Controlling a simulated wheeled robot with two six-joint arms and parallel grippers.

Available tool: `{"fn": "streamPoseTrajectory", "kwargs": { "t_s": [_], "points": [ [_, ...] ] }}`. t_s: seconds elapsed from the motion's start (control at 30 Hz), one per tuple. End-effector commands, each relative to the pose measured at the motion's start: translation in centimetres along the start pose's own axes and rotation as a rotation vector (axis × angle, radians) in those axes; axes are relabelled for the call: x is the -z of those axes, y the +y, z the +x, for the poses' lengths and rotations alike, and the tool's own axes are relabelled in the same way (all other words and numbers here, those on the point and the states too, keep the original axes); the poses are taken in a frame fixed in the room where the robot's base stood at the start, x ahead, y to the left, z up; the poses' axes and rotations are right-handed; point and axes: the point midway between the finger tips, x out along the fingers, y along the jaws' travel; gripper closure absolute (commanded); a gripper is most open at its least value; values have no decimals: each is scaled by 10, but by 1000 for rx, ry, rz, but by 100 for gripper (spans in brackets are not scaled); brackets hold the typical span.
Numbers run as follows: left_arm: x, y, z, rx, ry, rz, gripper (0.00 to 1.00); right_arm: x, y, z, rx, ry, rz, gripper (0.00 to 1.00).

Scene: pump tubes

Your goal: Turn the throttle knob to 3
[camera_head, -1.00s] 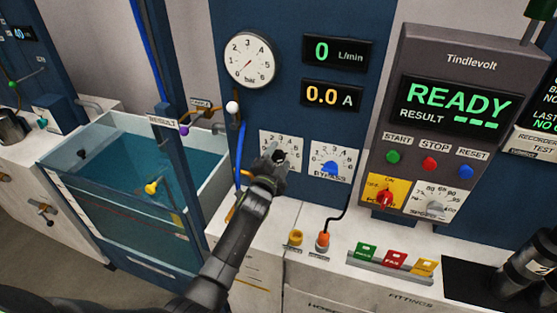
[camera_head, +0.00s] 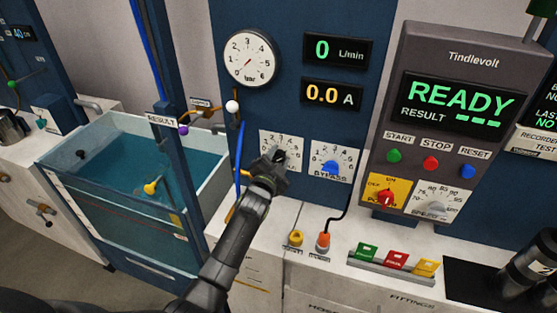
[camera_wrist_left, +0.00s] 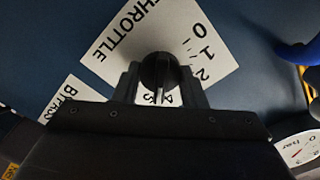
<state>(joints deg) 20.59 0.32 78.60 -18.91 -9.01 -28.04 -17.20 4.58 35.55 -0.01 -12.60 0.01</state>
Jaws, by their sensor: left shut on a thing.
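The throttle knob (camera_wrist_left: 158,70) is black and round, on a white dial plate (camera_wrist_left: 200,30) marked THROTTLE in the left wrist view. My left gripper (camera_wrist_left: 160,84) is shut on it, one finger on each side. The knob's narrow ridge points down in that view, toward the partly hidden numbers around 3 and 4; I cannot read the exact setting. In the head view, my left gripper (camera_head: 277,158) covers the knob and the lower part of the throttle plate (camera_head: 296,139). My right gripper is not in view.
The blue bypass knob (camera_head: 331,168) is close to the right of my left gripper. A blue tube (camera_head: 239,160) runs just left of it. The gauge (camera_head: 250,58) above reads near zero; the displays (camera_head: 337,51) show 0 L/min and 0.0 A. A water tank (camera_head: 60,160) stands left.

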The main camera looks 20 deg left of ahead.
Motion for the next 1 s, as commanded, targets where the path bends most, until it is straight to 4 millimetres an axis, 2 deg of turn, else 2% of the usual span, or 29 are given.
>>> {"fn": "streamPoseTrajectory", "kwargs": {
  "t_s": [0.6,1.0],
  "points": [
    [-3,0,0,-1,-2,-564,85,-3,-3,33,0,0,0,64],
    [-3,-2,0,-1,-4,-787,85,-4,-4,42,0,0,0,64]
  ]
}}
